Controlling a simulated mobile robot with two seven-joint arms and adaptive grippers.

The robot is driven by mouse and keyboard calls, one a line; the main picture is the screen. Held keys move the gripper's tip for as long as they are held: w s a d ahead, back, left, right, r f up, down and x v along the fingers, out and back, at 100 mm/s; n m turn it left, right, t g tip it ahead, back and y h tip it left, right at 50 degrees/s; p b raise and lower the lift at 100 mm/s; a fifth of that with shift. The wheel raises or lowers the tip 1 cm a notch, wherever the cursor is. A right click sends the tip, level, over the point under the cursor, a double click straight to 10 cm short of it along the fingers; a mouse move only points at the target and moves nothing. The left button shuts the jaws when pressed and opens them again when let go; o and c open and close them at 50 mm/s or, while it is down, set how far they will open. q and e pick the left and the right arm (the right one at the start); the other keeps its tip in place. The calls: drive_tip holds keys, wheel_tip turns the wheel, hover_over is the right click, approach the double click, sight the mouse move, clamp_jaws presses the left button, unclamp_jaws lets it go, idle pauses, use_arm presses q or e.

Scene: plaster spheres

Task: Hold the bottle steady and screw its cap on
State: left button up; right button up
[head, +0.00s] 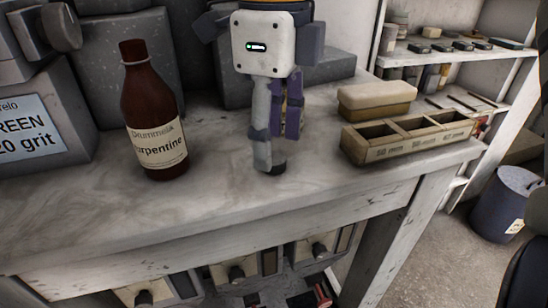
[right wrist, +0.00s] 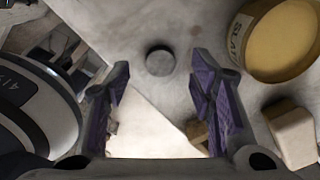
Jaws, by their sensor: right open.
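A dark brown bottle (head: 154,115) with a cream turpentine label stands upright on the bench at left in the head view. Its top is the same brown, and I see no separate cap on it. My right gripper (head: 272,162) points down over the bench, to the right of the bottle and apart from it. In the right wrist view the cap (right wrist: 160,60) is a grey disc between the spread, purple-padded fingers, with clear gaps on both sides. My left gripper is not in view.
A wooden compartment tray (head: 400,142) and a tan block (head: 376,99) are at right on the bench (head: 225,205). Grey blocks stand behind, and a grey labelled box (head: 35,130) is left of the bottle. The bench between bottle and right gripper is clear.

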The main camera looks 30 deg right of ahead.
wheel_tip(320, 180, down, 2)
drive_tip(key=shift+f, duration=0.2)
drive_tip(key=c, duration=0.8)
drive_tip(key=shift+r, duration=0.1)
wheel_tip(320, 180, up, 3)
drive_tip(key=shift+w+f, duration=0.1)
drive_tip(key=s+a+r, duration=0.2)
drive_tip(key=s+r, duration=0.3)
drive_tip(key=s, duration=0.1)
drive_tip(key=s+a+r, duration=0.2)
drive_tip(key=s+r, duration=0.3)
drive_tip(key=s, duration=0.2)
drive_tip(key=shift+s+a, duration=0.2)
drive_tip(key=shift+a, duration=0.15)
